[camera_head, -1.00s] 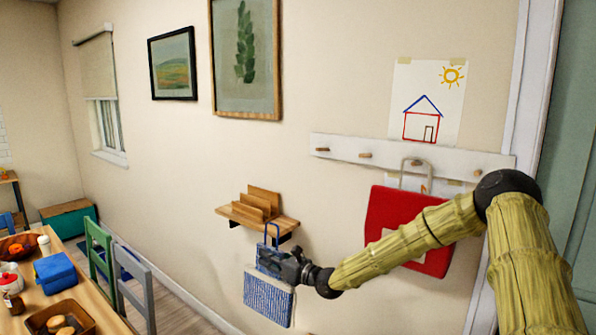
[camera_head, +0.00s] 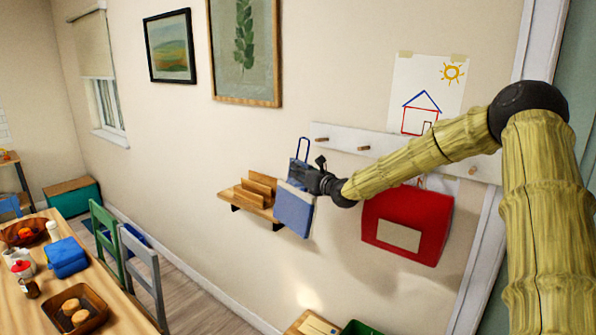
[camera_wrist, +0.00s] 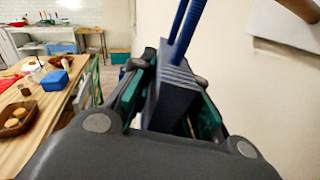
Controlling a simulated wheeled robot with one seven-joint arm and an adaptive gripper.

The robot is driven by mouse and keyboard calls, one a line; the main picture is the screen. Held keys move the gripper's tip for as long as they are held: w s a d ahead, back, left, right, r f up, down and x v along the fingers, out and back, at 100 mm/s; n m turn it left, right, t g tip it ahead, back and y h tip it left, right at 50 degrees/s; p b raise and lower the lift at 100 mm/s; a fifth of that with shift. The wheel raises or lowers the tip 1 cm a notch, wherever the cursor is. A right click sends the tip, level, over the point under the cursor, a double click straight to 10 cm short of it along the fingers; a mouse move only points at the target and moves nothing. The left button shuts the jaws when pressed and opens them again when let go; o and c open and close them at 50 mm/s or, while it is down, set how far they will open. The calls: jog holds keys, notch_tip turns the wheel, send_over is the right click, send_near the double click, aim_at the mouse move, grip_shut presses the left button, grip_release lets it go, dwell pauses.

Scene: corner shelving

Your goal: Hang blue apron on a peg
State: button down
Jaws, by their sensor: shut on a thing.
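The blue apron (camera_head: 294,210) hangs from my gripper (camera_head: 308,179) in the head view, with its blue neck loop (camera_head: 303,147) standing up above the jaws. My gripper is shut on its top part, which shows as a dark blue block (camera_wrist: 172,98) between the fingers in the wrist view. The white peg rail (camera_head: 395,147) is on the wall to the right. A peg (camera_head: 323,139) at its left end and another peg (camera_head: 363,148) show bare. The loop is left of the left-end peg and apart from it in the picture. My arm hides part of the rail.
A small wooden wall shelf (camera_head: 232,197) is behind and left of the blue apron. A child's drawing (camera_head: 408,75) is taped above the rail. A table (camera_head: 105,282) stands at lower left.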

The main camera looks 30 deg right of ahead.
jog(key=w+d+f, duration=0.1)
jog(key=w+d, duration=0.3)
jog(key=d, duration=0.5)
jog(key=shift+f+p, duration=0.15)
jog(key=shift+p, duration=0.3)
dwell(1.1)
jog(key=shift+d, duration=0.15)
dwell(0.6)
jog(key=c, duration=1.3)
grip_release()
jog(key=shift+s, duration=0.2)
